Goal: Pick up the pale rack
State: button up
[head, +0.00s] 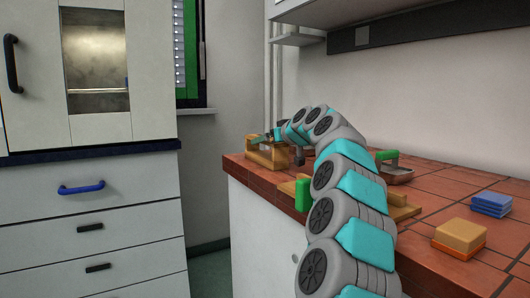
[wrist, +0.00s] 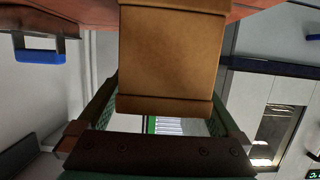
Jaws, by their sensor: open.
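The pale rack (head: 268,154), a tan wooden-looking piece, stands at the far left corner of the tiled bench in the head view. In the wrist view the tan rack (wrist: 170,60) fills the upper middle, close to the camera. My gripper (head: 262,138) is at the rack's top in the head view, partly hidden by my arm. In the wrist view my gripper (wrist: 162,112) is open, with a green-padded finger on each side of the rack's lower end. I cannot tell whether either finger touches it.
A tan board (head: 403,213) lies behind my arm, with a green block (head: 302,196) near its left end. A green-handled metal item (head: 396,173) is farther back. A yellow sponge-like block (head: 460,236) and blue stack (head: 491,203) sit at right. Bare tiles lie between.

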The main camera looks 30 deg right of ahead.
jog(key=shift+w, duration=0.25)
grip_shut()
dwell(0.7)
